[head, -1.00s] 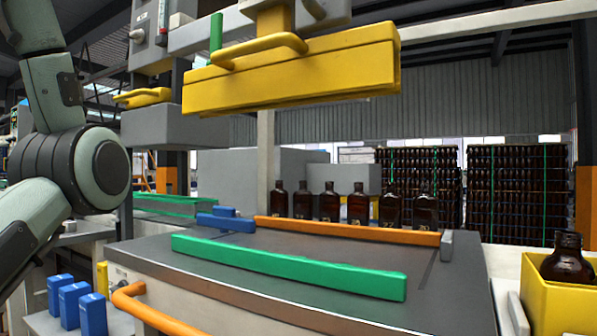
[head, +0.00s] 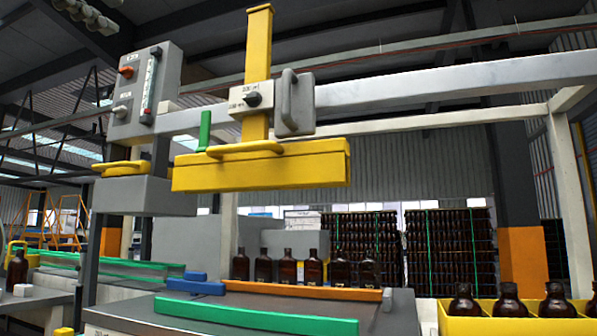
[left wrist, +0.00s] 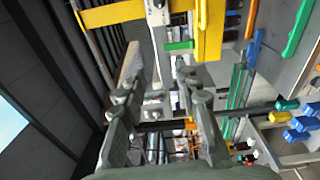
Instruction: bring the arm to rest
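My left gripper (left wrist: 160,68) shows in the left wrist view. Its two grey fingers stand apart with nothing between them, so it is open and empty. Beyond the fingers, in that view, are the yellow bar (left wrist: 112,14) of the press-like machine and a green handle (left wrist: 178,46); the picture is turned on its side. No arm or gripper of mine shows in the head view now. My right gripper is in neither view.
The head view shows the machine's yellow bar (head: 262,170) above a grey table. Several amber bottles (head: 287,267) stand in a row behind an orange rail (head: 300,290). A green rail (head: 255,316) lies in front. A yellow crate (head: 458,325) with bottles is at right.

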